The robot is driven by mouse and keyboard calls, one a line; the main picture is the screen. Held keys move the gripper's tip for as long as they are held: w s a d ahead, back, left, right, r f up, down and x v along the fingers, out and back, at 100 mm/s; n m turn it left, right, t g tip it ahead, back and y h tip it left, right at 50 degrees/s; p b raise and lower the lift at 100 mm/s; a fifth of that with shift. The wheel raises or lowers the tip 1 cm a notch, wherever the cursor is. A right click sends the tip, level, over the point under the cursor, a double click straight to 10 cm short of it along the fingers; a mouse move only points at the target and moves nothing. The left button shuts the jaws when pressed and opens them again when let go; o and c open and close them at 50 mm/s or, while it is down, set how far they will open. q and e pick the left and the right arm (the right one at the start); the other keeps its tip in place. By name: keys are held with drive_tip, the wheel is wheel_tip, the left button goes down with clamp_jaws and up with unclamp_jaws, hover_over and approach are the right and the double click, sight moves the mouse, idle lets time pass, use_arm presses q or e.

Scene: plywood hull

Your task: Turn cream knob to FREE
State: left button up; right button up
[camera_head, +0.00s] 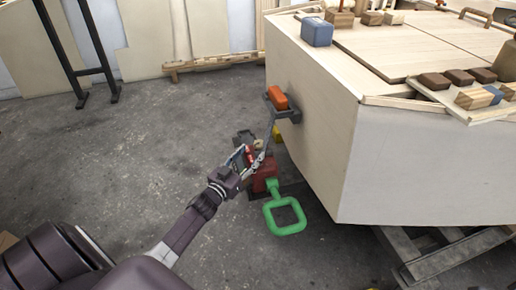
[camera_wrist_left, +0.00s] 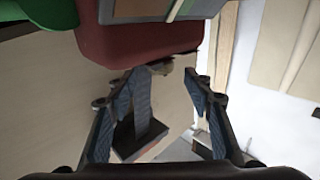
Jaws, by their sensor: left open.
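The cream knob (camera_head: 258,144) is a small pale piece by the red block at the side of the plywood hull. My left gripper (camera_head: 253,157) is right at it, coming from the lower left, with its fingers apart. In the left wrist view, the knob (camera_wrist_left: 160,68) shows in part beneath the red block (camera_wrist_left: 140,42), between the two open fingertips (camera_wrist_left: 162,84). Contact cannot be told. Any FREE marking is too small or hidden. My right gripper is not in view.
A green square-loop handle (camera_head: 285,215) hangs below the red block (camera_head: 264,177). An orange block (camera_head: 278,98) sits in a dark bracket on the hull's wall (camera_head: 320,130). Blocks lie on the hull's top.

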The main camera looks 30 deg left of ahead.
sight(257, 148)
use_arm(q)
drive_tip(key=w+b, duration=0.1)
drive_tip(key=w, duration=0.4)
drive_tip(key=shift+a+f+b, duration=0.1)
drive_tip(key=shift+a+b, duration=0.05)
drive_tip(key=shift+b, duration=0.2)
drive_tip(key=shift+c, duration=0.6)
drive_tip(key=shift+w, duration=0.1)
drive_tip(key=c, duration=1)
